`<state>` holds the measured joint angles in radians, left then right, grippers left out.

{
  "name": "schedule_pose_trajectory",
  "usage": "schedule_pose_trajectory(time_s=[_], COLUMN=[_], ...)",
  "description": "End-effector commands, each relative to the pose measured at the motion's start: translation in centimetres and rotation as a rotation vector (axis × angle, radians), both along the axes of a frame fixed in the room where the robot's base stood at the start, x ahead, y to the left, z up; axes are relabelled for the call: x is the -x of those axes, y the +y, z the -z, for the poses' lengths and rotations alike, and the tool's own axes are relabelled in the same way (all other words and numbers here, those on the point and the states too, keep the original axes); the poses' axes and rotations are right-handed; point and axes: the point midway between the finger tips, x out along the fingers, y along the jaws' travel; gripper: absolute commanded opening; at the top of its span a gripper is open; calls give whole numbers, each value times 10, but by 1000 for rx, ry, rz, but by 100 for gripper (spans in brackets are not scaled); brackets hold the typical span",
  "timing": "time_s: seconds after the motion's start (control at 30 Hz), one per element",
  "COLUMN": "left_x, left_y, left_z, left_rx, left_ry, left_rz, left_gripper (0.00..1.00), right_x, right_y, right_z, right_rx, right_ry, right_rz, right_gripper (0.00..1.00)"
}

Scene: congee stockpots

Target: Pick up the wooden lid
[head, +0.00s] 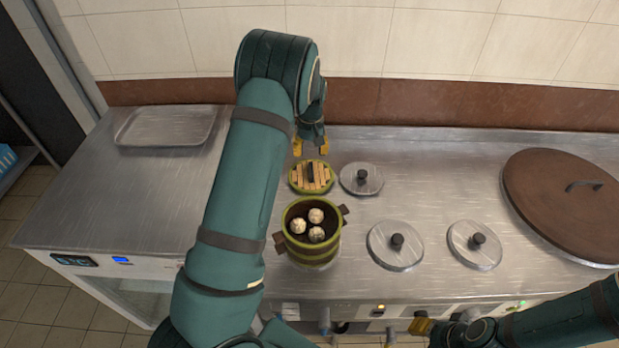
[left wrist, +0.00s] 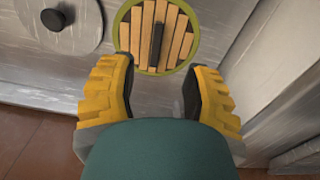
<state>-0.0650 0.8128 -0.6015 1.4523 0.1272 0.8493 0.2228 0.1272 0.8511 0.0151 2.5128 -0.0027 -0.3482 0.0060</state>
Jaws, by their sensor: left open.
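The wooden lid (head: 299,178) is round, with light slats, a green rim and a dark bar handle. It lies on the steel counter behind the green steamer pot. My left gripper (head: 311,148) is just behind the lid in the head view, its yellow fingers apart and empty. In the left wrist view the lid (left wrist: 177,38) lies past the fingertips of the open left gripper (left wrist: 158,66), with its handle roughly centred between them. My right gripper (head: 421,326) is low at the counter's front edge, only partly visible; its opening cannot be made out.
The green steamer pot (head: 312,254) holds three pale buns, in front of the lid. A steel lid (head: 350,185) lies close to the right of the wooden lid. Two more steel lids (head: 384,251) (head: 461,250) and a large brown lid (head: 545,195) lie further right. A tray (head: 165,128) is at left.

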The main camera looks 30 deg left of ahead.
Motion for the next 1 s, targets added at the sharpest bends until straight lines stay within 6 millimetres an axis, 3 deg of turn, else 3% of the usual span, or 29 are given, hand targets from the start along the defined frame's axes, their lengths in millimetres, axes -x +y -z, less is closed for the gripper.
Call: schedule_pose_trajectory(time_s=[0.1, 0.23, 0.57, 0.87, 1.0], left_x=[1, 0, -2, -7, -7], left_y=[0, 0, 0, 0, 1], left_z=[27, 46, 66, 106, 109], left_rx=[0, 0, 0, 0, 0], left_ry=[4, 3, 2, 3, 0], left_rz=[-1, 0, -1, 0, 0], left_gripper=[48, 48, 48, 48, 48], right_x=[-1, -1, -2, -4, -4], right_y=[0, 0, 0, 0, 0], right_z=[6, 9, 13, 23, 23], right_rx=[0, 1, 1, 2, 2], right_ry=[-1, -4, -6, -11, -11], right_rz=[-1, 0, 1, 2, 2], right_gripper=[39, 39, 39, 39, 39])
